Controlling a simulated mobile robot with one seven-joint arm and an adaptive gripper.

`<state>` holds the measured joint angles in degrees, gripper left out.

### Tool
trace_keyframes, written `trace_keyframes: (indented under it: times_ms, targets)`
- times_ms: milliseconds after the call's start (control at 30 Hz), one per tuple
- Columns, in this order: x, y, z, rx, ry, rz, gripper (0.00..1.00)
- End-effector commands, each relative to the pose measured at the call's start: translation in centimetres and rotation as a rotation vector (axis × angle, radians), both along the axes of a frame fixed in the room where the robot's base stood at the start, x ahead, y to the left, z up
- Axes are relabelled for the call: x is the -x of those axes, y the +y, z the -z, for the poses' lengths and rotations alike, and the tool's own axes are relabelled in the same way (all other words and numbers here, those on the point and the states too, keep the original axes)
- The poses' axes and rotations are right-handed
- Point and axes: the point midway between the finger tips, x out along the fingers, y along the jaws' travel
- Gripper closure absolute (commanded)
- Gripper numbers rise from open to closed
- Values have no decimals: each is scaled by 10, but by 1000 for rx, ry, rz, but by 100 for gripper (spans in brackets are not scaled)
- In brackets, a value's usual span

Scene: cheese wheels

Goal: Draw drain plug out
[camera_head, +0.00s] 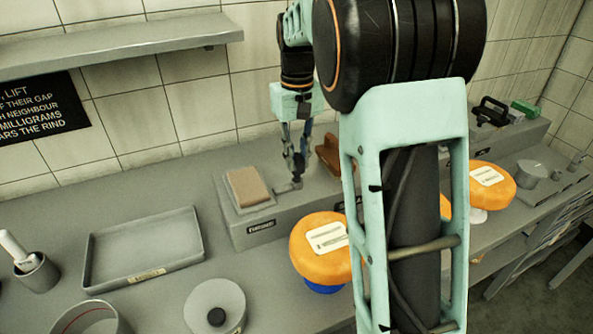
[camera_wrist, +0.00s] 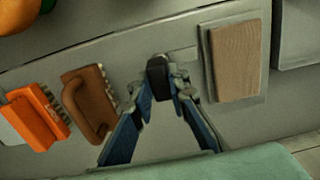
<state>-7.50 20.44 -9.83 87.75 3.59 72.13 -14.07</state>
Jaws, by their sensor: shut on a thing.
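My gripper (camera_head: 296,176) reaches down over the grey raised ledge (camera_head: 290,213) at the back of the counter. In the wrist view my gripper (camera_wrist: 163,90) has its blue fingers closed on a small dark block (camera_wrist: 158,70), which seems to be the drain plug. A flat grey piece (camera_wrist: 184,55) shows just beyond it. The fingers hide part of the block, and I cannot tell whether it is still seated or lifted clear.
A brown pad (camera_head: 249,187) on a grey block stands left of my gripper. A brown handled brush (camera_wrist: 90,104) and an orange brush (camera_wrist: 40,115) lie on the other side. Orange cheese wheels (camera_head: 320,249) stand in front. A shallow tray (camera_head: 145,251) sits left.

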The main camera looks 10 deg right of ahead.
Motion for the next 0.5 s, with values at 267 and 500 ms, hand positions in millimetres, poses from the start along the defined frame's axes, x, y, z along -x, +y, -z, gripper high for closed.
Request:
trace_keyframes:
  times_ms: [267, 500]
  targets:
    - [0, 0, -10, 0, 0, 0, 100]
    - [0, 0, -17, 0, -1, 0, 100]
